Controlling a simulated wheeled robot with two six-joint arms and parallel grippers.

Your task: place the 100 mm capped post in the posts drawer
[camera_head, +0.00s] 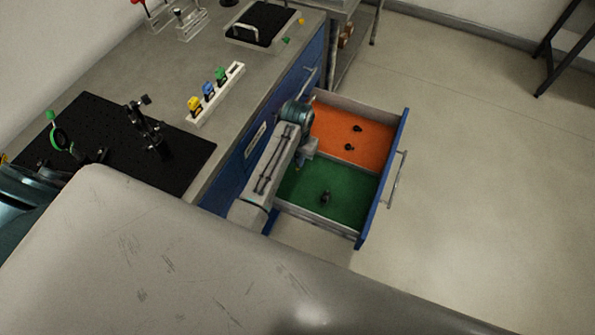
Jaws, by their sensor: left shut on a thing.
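The open drawer (358,238) has a blue front and two compartments, orange-lined (335,125) at the back and green-lined (300,188) nearer me, with a divider between. I cannot make out the 100 mm capped post for sure. A small dark piece (325,197) is in the green compartment. Two more dark pieces (357,128) (350,147) are in the orange one. My right gripper is not in view.
The bench top (130,75) holds a black breadboard (185,160) with mounts, a white rack (222,90) with yellow, blue and green pieces, and a black tray (262,22). The drawer handle (397,180) juts right.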

